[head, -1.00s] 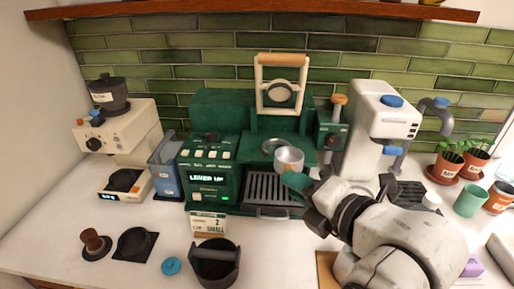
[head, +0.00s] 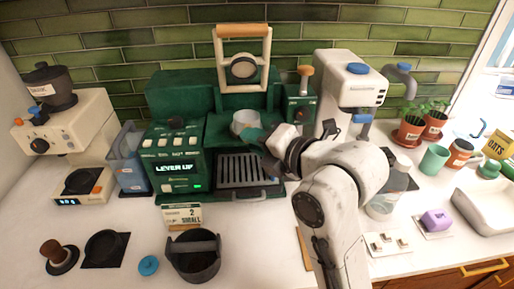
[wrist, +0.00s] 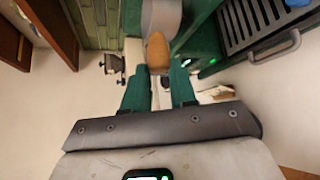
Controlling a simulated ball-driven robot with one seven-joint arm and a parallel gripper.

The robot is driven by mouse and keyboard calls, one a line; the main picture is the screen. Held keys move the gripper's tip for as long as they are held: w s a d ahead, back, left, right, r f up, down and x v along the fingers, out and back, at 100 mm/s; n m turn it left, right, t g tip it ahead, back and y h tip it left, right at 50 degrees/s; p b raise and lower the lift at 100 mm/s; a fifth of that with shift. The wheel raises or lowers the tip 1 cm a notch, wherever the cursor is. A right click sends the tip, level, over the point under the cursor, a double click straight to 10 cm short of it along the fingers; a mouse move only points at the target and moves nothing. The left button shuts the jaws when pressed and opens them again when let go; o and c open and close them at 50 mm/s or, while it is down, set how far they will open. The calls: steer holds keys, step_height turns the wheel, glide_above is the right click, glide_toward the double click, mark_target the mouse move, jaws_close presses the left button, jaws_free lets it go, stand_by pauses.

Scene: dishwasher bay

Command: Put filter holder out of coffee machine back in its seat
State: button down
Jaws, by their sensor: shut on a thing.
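The filter holder has a round silver basket (head: 245,122) and, in the wrist view, a wooden handle (wrist: 157,52). My gripper (head: 265,139) is shut on its handle, with the green fingers on both sides of the wood in the wrist view (wrist: 158,82). The green coffee machine (head: 180,95) stands against the tiled wall. The basket is level and appears in front of or under the brewing head, above the drip tray (head: 248,170). The seat is hidden behind it, so I cannot tell whether they touch. The lever (head: 243,67) is raised, and the display reads "LEVER UP".
A grinder (head: 75,130) stands left. A knock box (head: 194,257), a tamper (head: 60,258) and a small card (head: 182,215) are on the front counter. A white machine (head: 347,85) stands close right of the coffee machine. The front-centre counter has some free room.

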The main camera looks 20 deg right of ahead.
mark_target(252, 124)
steer(key=w, duration=0.2)
steer(key=w+d, duration=0.2)
steer(key=w, duration=0.1)
steer(key=shift+w+r, duration=0.1)
steer(key=shift+w, duration=0.2)
steer(key=shift+a+f+b, duration=0.1)
steer(key=shift+f+b, duration=1.5)
steer(key=shift+f, duration=0.1)
steer(key=shift+s+f+b, duration=0.15)
steer(key=shift+f+b, duration=0.35)
steer(key=shift+f, duration=0.05)
stand_by(0.4)
steer(key=c, duration=0.8)
jaws_free()
steer(key=shift+s, duration=0.1)
steer(key=b+v, duration=0.1)
steer(key=v, duration=0.9)
steer(key=shift+s+r+b, duration=0.1)
steer(key=shift+s+b, duration=0.2)
steer(key=shift+b, duration=0.05)
